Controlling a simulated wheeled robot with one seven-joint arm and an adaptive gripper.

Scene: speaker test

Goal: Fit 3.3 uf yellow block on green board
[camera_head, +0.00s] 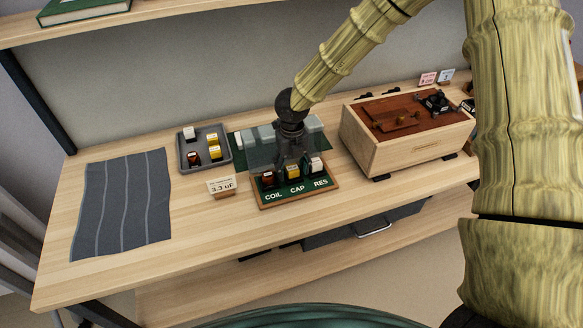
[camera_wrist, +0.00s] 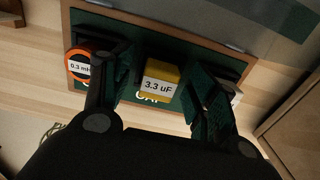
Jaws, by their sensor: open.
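The green board (camera_head: 297,192) in a wooden frame lies on the bench, with slots labelled COIL, CAP and RES. The yellow 3.3 uF block (camera_wrist: 159,80) sits at the CAP place in the wrist view; it also shows in the head view (camera_head: 292,171). A 0.3 mH coil block (camera_wrist: 80,66) is at the COIL place, and a white block (camera_head: 316,164) is at RES. My gripper (camera_wrist: 152,92) is open above the board, its fingers on either side of the yellow block with gaps. Whether the block is fully seated is hard to tell.
A grey tray (camera_head: 181,160) with several blocks stands left of the board. A 3.3 uF card (camera_head: 222,187) stands in front of it. A wooden box (camera_head: 405,150) is close on the right. A dark mat (camera_head: 122,205) lies far left.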

